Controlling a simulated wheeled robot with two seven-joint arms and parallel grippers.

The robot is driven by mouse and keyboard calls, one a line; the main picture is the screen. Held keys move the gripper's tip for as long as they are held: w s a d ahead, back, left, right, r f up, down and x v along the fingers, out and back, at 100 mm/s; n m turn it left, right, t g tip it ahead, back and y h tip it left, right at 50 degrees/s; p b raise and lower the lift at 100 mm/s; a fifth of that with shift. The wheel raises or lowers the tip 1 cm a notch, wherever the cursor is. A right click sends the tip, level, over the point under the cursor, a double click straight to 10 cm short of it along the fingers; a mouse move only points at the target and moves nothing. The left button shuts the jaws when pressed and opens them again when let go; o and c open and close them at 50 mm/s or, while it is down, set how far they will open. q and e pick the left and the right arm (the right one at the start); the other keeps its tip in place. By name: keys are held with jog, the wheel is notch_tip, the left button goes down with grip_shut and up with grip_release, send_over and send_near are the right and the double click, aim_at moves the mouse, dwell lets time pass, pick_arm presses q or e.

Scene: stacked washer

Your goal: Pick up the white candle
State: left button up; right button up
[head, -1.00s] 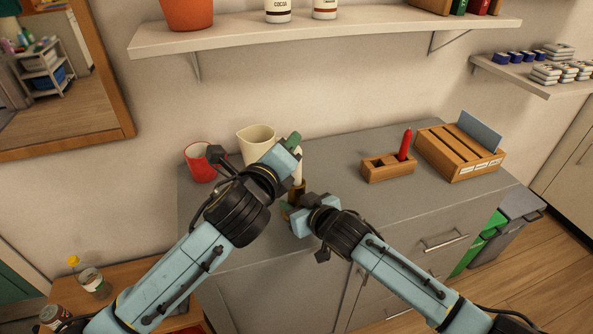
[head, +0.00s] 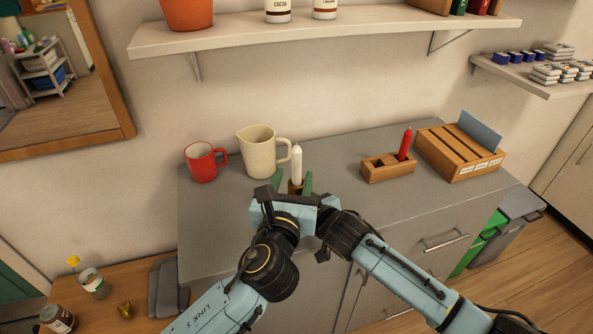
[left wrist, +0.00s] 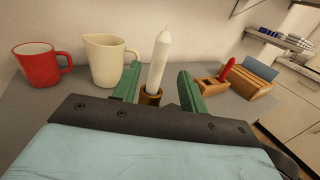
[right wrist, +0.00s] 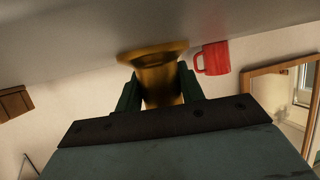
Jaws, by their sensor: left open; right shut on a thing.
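The white candle (head: 296,164) stands upright in a brass candle holder (head: 295,188) near the middle of the grey counter. The candle also shows in the left wrist view (left wrist: 159,60), rising between my left gripper's green fingers. My left gripper (head: 292,184) is open, with one finger on each side of the holder and the candle's lower end, not closed on them. My right gripper (right wrist: 160,90) is shut on the brass holder (right wrist: 155,60) in the right wrist view. In the head view my right gripper is mostly hidden behind my left one.
A cream pitcher (head: 258,155) and a red mug (head: 201,165) stand left of the candle. A shelf (head: 330,32) hangs above.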

aim_at(295, 165)
pick_arm(q)
jog(key=shift+w+d+r, duration=0.1)
jog(key=shift+w+d, duration=0.1)
jog(key=shift+w, duration=1.25)
jog(key=shift+w+d, duration=0.15)
jog(key=shift+w, duration=1.3)
grip_shut()
notch_tip(295, 165, up, 10)
pick_arm(e)
jog(key=o, duration=1.1)
jog(key=shift+o, duration=0.2)
jog(key=shift+s+d, duration=0.1)
